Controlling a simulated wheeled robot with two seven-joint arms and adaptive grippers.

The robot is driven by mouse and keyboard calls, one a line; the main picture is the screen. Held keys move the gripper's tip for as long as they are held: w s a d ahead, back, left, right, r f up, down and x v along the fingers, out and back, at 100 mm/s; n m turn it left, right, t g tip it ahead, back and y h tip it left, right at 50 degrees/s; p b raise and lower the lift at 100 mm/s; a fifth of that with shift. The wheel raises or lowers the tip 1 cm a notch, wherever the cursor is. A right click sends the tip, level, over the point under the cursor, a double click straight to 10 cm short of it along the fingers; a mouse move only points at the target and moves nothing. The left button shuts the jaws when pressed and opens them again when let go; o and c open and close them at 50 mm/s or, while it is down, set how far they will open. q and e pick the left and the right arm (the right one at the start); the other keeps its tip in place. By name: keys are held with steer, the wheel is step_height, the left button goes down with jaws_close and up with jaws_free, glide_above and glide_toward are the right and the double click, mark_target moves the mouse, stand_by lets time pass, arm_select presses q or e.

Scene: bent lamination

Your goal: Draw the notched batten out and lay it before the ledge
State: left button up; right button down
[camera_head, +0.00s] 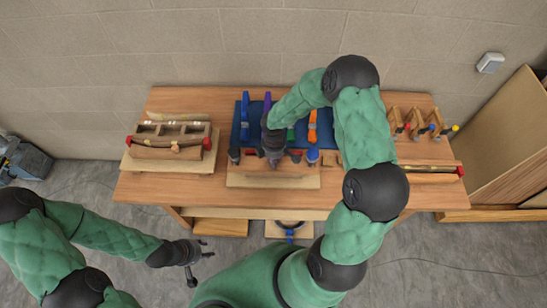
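I cannot clearly pick out the notched batten. Right of my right arm, a long thin wooden strip (430,169) with a red end lies on the workbench (150,192). At the middle front, a pale board (245,181) lies under my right gripper (273,160), which points down among dark clamp heads. Its fingers blend with these, so its opening and any hold are unclear. I cannot tell which edge is the ledge. My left gripper (200,262) is low at the left, off the bench, with fingers spread and empty.
Left on the bench stands a wooden form (165,152) with red clamp ends. A blue panel (238,135) holds blue and orange clamps (312,126). Several small clamps (416,124) stand at the back right. Sheets (505,135) lean at the right. A wall rises behind.

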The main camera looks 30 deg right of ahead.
steer(key=s+a+b, duration=0.2)
steer(key=s+a, duration=0.1)
steer(key=s, duration=0.3)
steer(key=shift+a, duration=0.35)
stand_by(0.8)
steer(key=shift+r, duration=0.15)
steer(key=shift+s+r, duration=0.1)
stand_by(0.3)
step_height(320, 180, up, 8)
steer(key=s+a+p, duration=0.1)
steer(key=p, duration=0.4)
steer(key=shift+s, duration=0.35)
steer(key=shift+f, duration=0.25)
